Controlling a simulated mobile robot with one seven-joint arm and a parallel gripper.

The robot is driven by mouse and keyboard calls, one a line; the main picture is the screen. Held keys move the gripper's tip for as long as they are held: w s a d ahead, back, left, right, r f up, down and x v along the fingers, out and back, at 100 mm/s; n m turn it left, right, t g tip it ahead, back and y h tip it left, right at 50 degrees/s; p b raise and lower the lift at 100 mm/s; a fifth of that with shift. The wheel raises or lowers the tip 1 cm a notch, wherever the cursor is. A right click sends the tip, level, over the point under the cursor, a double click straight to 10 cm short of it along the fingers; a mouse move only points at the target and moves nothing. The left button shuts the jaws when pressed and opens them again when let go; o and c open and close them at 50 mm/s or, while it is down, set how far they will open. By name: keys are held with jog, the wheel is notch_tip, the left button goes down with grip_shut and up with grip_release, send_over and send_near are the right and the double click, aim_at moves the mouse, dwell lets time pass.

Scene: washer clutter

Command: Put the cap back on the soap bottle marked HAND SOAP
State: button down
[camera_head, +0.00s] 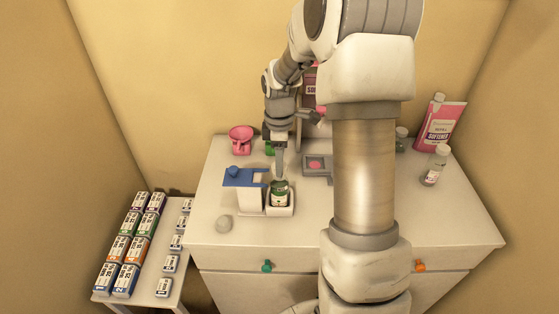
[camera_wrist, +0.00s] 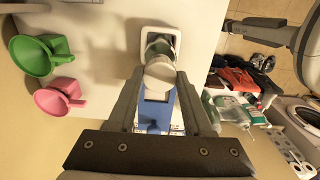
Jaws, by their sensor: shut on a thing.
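Directly below, a small green bottle with a white label (camera_head: 280,195) stands upright in a white tray (camera_head: 289,211). In the wrist view the bottle (camera_wrist: 159,46) is mostly hidden behind the cap. I cannot tell whether the cap touches the bottle's neck. The label is too small to read.
A white container with a blue top (camera_head: 243,178) stands just left of the bottle. A pink softener pack (camera_head: 441,124) and a clear bottle (camera_head: 434,168) stand at right.

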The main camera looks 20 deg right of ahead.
jog(key=shift+f+b, duration=0.4)
jog(key=shift+f, duration=0.45)
dwell(1.2)
grip_release()
dwell(0.3)
jog(key=shift+r, duration=0.2)
jog(key=shift+r+p, duration=2.7)
jog(key=shift+r, duration=0.65)
